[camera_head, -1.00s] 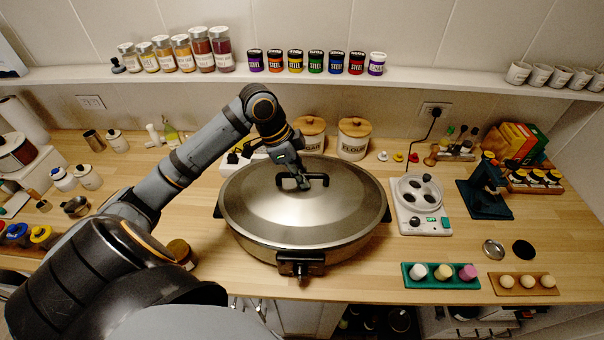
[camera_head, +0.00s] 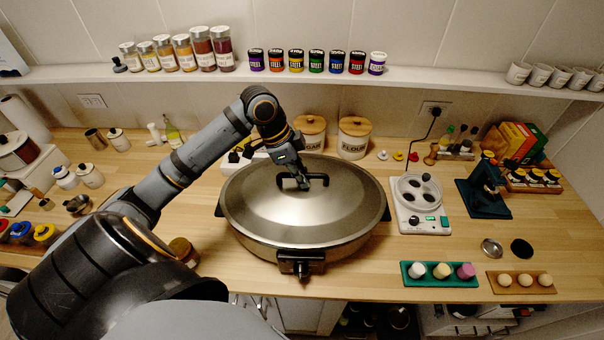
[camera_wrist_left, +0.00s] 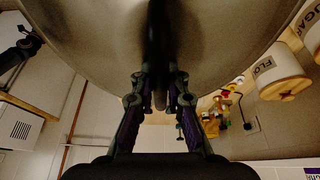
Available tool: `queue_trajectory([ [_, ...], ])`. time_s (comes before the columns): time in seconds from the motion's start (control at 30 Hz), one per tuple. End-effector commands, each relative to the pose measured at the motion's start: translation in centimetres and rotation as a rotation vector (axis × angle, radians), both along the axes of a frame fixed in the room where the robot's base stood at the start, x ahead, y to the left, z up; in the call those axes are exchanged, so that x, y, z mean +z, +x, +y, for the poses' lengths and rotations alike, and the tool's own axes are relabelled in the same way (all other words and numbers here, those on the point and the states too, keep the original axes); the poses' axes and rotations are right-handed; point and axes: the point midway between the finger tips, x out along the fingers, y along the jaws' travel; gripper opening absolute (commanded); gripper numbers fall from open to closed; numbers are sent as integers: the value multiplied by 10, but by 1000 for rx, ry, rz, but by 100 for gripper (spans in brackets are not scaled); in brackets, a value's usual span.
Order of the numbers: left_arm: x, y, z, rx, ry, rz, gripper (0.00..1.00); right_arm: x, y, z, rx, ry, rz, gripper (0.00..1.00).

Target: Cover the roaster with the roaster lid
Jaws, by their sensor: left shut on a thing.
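The roaster (camera_head: 264,243) is a wide round metal pan with dark side handles and a front control box, standing on the wooden counter. The roaster lid (camera_head: 330,208), a shallow silver dome with a black handle on top, lies over the roaster and appears to sit on its rim. My left gripper (camera_head: 302,182) is shut on the lid's handle from above. In the left wrist view the fingers (camera_wrist_left: 160,100) close around the dark handle, with the lid (camera_wrist_left: 90,50) filling the upper part. My right gripper is not in view.
Sugar and flour canisters (camera_head: 354,138) stand behind the roaster. A white hot plate (camera_head: 430,222) and a dark blue device (camera_head: 484,194) stand to its right. An amber jar (camera_head: 184,252) is near my left arm.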

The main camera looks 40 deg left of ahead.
Motion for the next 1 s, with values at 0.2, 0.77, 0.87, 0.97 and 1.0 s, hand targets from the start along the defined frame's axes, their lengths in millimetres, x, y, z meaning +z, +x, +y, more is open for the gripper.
queue_trajectory([
  [0.2, 1, 0, 0, -1, -1, -2, 0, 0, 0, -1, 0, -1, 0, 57],
  [0.77, -5, 1, 0, 0, 0, -3, 0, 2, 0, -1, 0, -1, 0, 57],
  [0.87, -5, 1, 0, 0, 0, -3, 0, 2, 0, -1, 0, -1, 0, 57],
  [0.97, -5, 1, 0, 0, 0, -3, 0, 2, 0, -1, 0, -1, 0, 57],
  [1.0, -5, 1, 0, 0, 0, -3, 0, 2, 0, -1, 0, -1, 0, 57],
])
